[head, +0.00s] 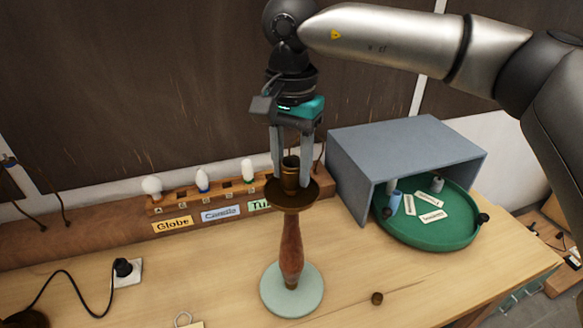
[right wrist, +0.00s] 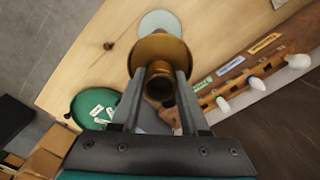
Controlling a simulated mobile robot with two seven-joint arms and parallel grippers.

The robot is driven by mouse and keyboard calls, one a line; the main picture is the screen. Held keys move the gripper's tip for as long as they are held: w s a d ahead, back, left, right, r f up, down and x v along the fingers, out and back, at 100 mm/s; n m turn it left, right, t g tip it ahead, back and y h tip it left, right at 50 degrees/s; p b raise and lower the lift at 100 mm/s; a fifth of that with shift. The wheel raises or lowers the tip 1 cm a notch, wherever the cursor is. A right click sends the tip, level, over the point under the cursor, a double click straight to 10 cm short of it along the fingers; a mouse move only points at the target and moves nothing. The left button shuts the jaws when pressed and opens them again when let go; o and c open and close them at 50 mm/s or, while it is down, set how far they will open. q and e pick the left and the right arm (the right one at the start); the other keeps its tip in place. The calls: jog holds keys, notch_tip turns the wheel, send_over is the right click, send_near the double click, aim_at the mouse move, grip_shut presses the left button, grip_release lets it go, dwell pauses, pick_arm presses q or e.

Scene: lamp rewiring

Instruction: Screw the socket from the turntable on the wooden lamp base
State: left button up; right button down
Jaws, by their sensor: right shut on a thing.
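The wooden lamp base (head: 291,252) stands upright on a pale green disc (head: 268,296), with a round brown dish (head: 309,196) at its top. A brass socket (head: 291,175) stands upright over the dish's middle; it also shows open end up in the right wrist view (right wrist: 159,84). My right gripper (head: 291,184) points down from above, its two fingers shut on the socket from both sides. I cannot tell whether the threads are engaged. The green turntable (head: 440,235) is at the right, partly inside a grey box. My left gripper is out of view.
The grey box (head: 400,140) covers the turntable's back, where labels and small parts lie. A bulb rack (head: 215,194) with several bulbs and labels runs along the wall. A small brass piece (head: 377,298) lies front right. A corded black plug (head: 123,267) is at left.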

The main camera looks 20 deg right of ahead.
jog(key=m+b, duration=0.1)
jog(key=m, duration=0.4)
jog(key=shift+m, duration=0.3)
jog(key=m+b, duration=0.1)
jog(key=m, duration=0.2)
jog(key=shift+m, duration=0.4)
jog(key=m+b, duration=0.1)
jog(key=m, duration=0.3)
jog(key=m+b, duration=0.1)
jog(key=m, duration=0.4)
jog(key=shift+f+b, duration=0.1)
jog(key=shift+b, duration=0.2)
jog(key=shift+m, duration=1.6)
